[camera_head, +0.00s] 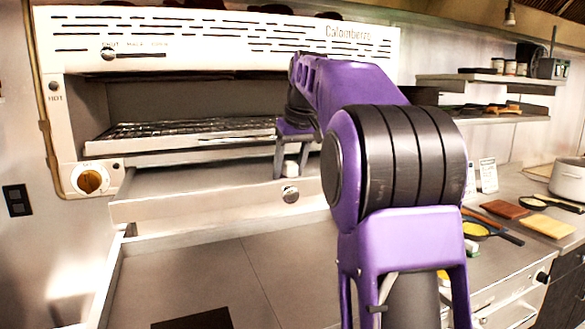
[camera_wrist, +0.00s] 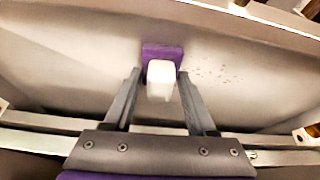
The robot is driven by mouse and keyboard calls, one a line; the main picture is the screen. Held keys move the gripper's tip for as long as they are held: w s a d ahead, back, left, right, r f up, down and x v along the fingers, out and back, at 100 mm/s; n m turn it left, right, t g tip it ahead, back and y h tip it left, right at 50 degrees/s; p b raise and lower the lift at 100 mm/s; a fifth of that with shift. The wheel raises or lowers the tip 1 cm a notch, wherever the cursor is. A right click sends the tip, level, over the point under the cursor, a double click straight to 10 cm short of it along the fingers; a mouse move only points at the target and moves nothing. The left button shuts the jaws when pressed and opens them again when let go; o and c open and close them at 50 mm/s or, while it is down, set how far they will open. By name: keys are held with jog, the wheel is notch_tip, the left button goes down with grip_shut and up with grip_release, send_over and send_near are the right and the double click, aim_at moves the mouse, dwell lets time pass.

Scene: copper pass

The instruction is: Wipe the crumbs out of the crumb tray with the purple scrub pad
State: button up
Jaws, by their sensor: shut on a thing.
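The purple scrub pad (camera_wrist: 150,52) has a white block-like handle (camera_wrist: 160,72) and lies against the grey floor of the crumb tray (camera_wrist: 80,75) in the wrist view. My gripper (camera_wrist: 159,88) is shut on the white handle, one finger on either side. Small dark crumbs (camera_wrist: 208,76) lie scattered on the tray floor just right of the pad. In the head view, the crumb tray (camera_head: 180,207) is pulled out under the grill, a round knob on its front. My gripper (camera_head: 291,163) reaches down into it; the pad's purple part is not clear there.
The grill rack (camera_head: 190,133) sits directly above and behind the tray. My arm hides the tray's right part. A steel counter (camera_head: 200,270) with a dark square lies in front.

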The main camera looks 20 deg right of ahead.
jog(key=shift+a+f, duration=0.15)
jog(key=shift+a, duration=1.25)
